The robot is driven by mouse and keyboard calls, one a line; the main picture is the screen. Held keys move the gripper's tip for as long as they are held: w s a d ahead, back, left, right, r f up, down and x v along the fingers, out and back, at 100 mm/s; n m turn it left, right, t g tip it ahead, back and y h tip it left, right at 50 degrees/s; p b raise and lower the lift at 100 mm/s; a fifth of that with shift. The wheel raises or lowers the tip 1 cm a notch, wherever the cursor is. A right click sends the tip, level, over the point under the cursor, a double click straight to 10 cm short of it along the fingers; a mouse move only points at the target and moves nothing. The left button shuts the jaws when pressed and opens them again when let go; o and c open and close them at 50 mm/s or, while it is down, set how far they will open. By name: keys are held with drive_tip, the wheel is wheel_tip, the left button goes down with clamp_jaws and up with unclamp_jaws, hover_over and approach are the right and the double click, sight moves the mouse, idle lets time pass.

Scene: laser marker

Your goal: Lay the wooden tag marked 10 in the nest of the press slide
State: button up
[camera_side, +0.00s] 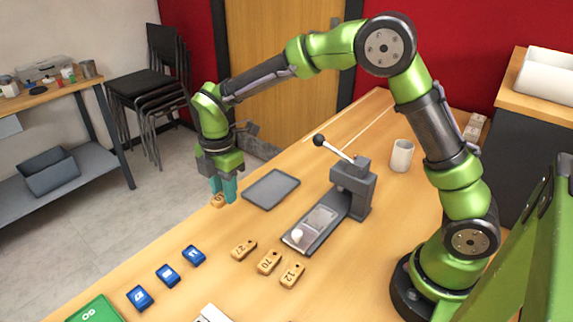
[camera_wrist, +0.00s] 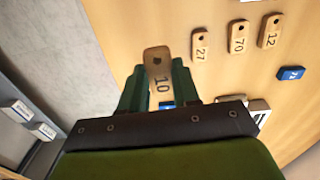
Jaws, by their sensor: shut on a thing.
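My gripper (camera_side: 223,188) is shut on the wooden tag marked 10 (camera_wrist: 158,68). The tag also shows in the side view (camera_side: 217,201), low between the teal fingers near the table's left edge. I cannot tell whether it touches the table. In the wrist view its number faces the camera and its holed end points up in the picture. The press (camera_side: 353,187) stands mid-table with its lever raised to the left.
Wooden tags marked 27 (camera_side: 244,250), 70 (camera_side: 269,262) and 12 (camera_side: 292,275) lie in front of the slide. Blue tags (camera_side: 167,275) lie farther left. A grey tray (camera_side: 270,189) lies between my gripper and the press. A white cup (camera_side: 401,156) stands behind the press.

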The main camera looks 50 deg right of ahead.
drive_tip(key=s+d+r+m, duration=0.1)
drive_tip(key=s+d+r, duration=0.1)
drive_tip(key=d, duration=0.4)
hover_over(322, 218)
wheel_tip(322, 218, down, 4)
drive_tip(key=shift+w+a+f, duration=0.1)
drive_tip(key=shift+a+f, duration=0.05)
drive_tip(key=shift+f, duration=0.05)
drive_tip(key=shift+f+n, duration=0.3)
drive_tip(key=shift+f, duration=0.05)
drive_tip(key=shift+w+f, duration=0.1)
drive_tip(key=shift+f, duration=2.05)
drive_tip(key=shift+f, duration=0.3)
drive_tip(key=shift+s+f, duration=0.25)
drive_tip(key=o, duration=1.1)
